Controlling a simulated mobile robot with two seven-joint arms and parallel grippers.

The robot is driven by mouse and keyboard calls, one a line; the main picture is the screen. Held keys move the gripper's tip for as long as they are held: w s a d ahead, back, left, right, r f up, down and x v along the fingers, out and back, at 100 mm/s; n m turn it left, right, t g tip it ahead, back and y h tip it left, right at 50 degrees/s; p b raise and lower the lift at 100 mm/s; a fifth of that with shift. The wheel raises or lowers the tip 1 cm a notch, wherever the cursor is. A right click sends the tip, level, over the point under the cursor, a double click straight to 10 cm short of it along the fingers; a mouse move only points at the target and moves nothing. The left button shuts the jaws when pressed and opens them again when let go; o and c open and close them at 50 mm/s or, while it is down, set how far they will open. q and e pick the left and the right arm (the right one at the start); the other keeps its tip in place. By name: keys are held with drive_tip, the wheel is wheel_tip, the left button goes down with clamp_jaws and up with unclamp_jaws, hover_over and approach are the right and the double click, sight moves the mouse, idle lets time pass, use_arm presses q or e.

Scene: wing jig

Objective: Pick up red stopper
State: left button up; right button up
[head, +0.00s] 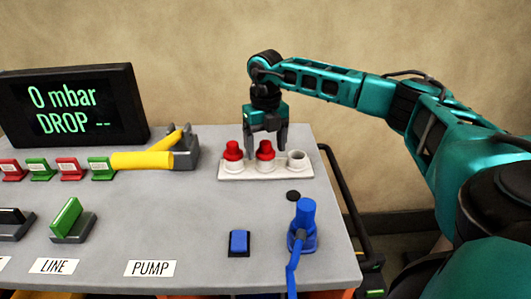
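Two red stoppers stand in white sockets on a white rack (230,172) near the back right of the bench. One is the left red stopper (233,151); the other is the middle red stopper (265,150). The right socket (298,159) has no stopper in it. My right gripper (267,147) points down at the rack, with its fingers apart on either side of the middle stopper. I cannot tell whether the fingers touch it or stand a little behind it. My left gripper is not in view.
A blue connector (304,225) with a cable stands in front of the rack, beside a blue switch (238,243). A yellow-handled lever (145,160) lies to the left. A black display (75,105) reads "0 mbar DROP --". The bench middle is clear.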

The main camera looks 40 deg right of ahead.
drive_tip(key=c, duration=0.9)
drive_tip(key=shift+c, duration=0.6)
drive_tip(key=shift+r, duration=0.1)
wheel_tip(320, 180, up, 18)
drive_tip(key=r+p, duration=0.1)
drive_tip(key=p, duration=0.1)
wheel_tip(320, 180, up, 4)
drive_tip(key=p, duration=0.1)
hover_over(266, 142)
drive_tip(key=shift+a+f, duration=0.1)
